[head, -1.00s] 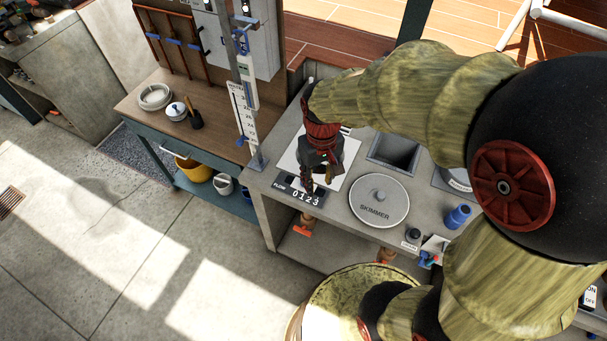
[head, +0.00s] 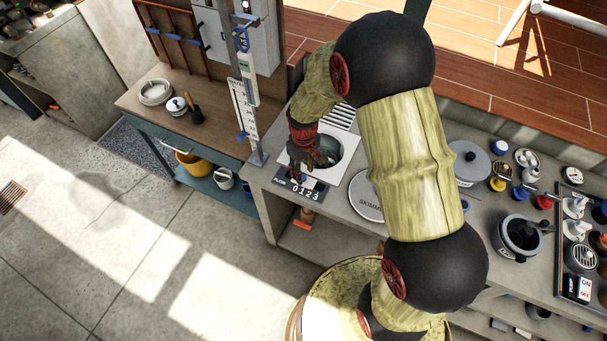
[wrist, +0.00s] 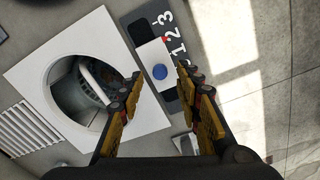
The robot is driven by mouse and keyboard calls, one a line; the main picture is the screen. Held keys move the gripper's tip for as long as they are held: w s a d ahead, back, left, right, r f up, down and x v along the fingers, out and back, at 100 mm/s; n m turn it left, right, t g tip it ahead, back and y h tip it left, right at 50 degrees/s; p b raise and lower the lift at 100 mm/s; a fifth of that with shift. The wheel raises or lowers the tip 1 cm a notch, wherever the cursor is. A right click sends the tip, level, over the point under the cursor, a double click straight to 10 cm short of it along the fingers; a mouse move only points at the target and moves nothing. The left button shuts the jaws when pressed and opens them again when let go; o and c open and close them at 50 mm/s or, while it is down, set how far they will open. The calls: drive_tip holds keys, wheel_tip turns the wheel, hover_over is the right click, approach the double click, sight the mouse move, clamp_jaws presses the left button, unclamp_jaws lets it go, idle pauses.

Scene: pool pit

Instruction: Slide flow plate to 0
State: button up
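The flow plate (wrist: 148,53) is a white slab with a round blue knob (wrist: 160,71). It lies on a dark panel (wrist: 137,28) beside the skimmer opening. The digits 3, 2 and 1 (wrist: 178,48) show along the panel; the 0 is hidden in the wrist view, but the head view shows the label 0123 (head: 305,193). Whether a finger touches the plate cannot be told. In the head view my gripper (head: 316,163) hangs over the panel and hides most of the plate.
The round skimmer opening (wrist: 62,88) with its white square frame (wrist: 35,72) lies left of the plate in the wrist view. The skimmer lid (head: 364,205) lies on the counter to the right. A gauge post (head: 243,100) stands to the left. Open floor lies in front.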

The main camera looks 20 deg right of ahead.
drive_tip(key=shift+f, duration=1.15)
drive_tip(key=shift+c, duration=1.1)
clamp_jaws()
